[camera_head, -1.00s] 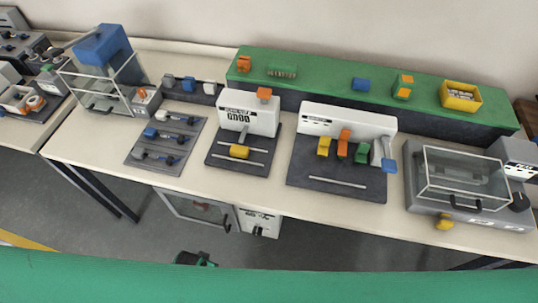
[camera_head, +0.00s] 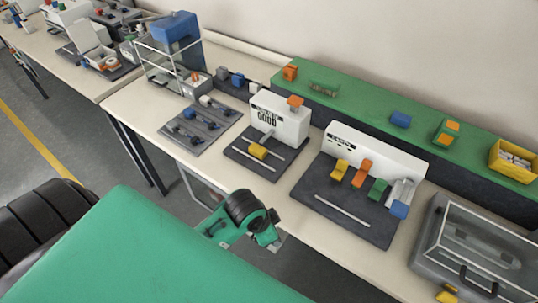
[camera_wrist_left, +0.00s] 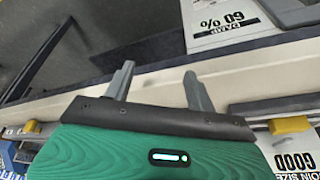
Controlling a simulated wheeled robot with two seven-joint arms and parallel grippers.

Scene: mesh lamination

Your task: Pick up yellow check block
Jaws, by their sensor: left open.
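A yellow block (camera_head: 258,151) sits on the dark base of the white "GOOD" device (camera_head: 280,117), on the table's middle. A yellow block also shows at the right of the left wrist view (camera_wrist_left: 290,124), beside an upside-down "COIN SIZE" label. Another yellow block (camera_head: 339,170) stands on the neighbouring device to the right, beside orange and green ones. My left gripper (camera_wrist_left: 158,69) is open and empty, its two grey fingers apart. In the head view my left arm's green and black wrist is in front of the table edge, below the "GOOD" device; the fingers are unclear there. My right gripper is out of view.
A glass-sided case with a blue top (camera_head: 176,28) stands at the left rear. A green shelf (camera_head: 350,98) runs along the back with a yellow bin (camera_head: 512,168). A clear-lidded grey box (camera_head: 470,250) stands at the right. The table's front edge (camera_head: 300,230) lies near my left wrist.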

